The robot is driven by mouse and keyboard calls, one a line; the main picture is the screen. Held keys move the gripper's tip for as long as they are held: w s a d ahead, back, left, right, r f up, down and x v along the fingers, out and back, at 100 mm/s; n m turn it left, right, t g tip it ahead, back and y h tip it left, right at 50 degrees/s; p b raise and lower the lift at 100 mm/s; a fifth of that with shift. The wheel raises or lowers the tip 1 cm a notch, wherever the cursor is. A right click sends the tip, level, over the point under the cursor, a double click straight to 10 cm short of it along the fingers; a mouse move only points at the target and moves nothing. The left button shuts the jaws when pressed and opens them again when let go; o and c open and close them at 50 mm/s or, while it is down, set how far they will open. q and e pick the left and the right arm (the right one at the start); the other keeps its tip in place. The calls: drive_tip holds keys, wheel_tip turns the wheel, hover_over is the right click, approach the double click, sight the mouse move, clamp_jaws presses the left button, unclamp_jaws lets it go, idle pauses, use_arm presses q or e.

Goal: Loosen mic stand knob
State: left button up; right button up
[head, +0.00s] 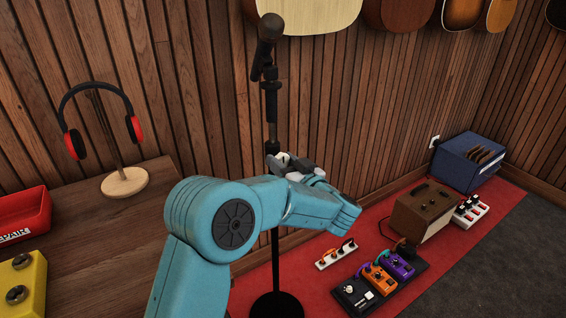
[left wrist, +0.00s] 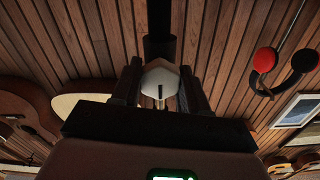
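The mic stand (head: 271,106) is a dark upright pole with a black microphone on top and a round base on the floor. Its pale knob (head: 283,158) sits partway up the pole, partly hidden by my gripper in the head view. In the left wrist view the knob (left wrist: 160,80) is white and faceted, in front of the black pole (left wrist: 160,35). My left gripper (head: 293,165) has one finger on each side of the knob, and both fingers appear to touch it (left wrist: 161,88). My right gripper is not in view.
A wooden counter (head: 120,240) at left holds headphones on a stand (head: 122,182), a red bin (head: 22,215) and a yellow pedal (head: 22,285). Pedals (head: 380,275) and a brown amplifier (head: 425,212) sit on the red mat. A slatted wall (head: 345,100) stands close behind the pole.

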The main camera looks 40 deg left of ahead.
use_arm(q)
drive_tip(key=shift+c, duration=0.6)
drive_tip(key=shift+f+n+b, duration=0.2)
drive_tip(key=shift+n+b, duration=0.45)
drive_tip(key=shift+n, duration=0.55)
drive_tip(key=shift+n+b, duration=0.65)
drive_tip(key=shift+n, duration=0.55)
drive_tip(key=shift+r+n, duration=0.15)
drive_tip(key=shift+n, duration=0.35)
drive_tip(key=o, duration=1)
drive_tip(key=shift+o, duration=0.2)
drive_tip(key=p+v, duration=0.1)
drive_tip(key=v, duration=1.5)
drive_tip(key=shift+d, duration=0.2)
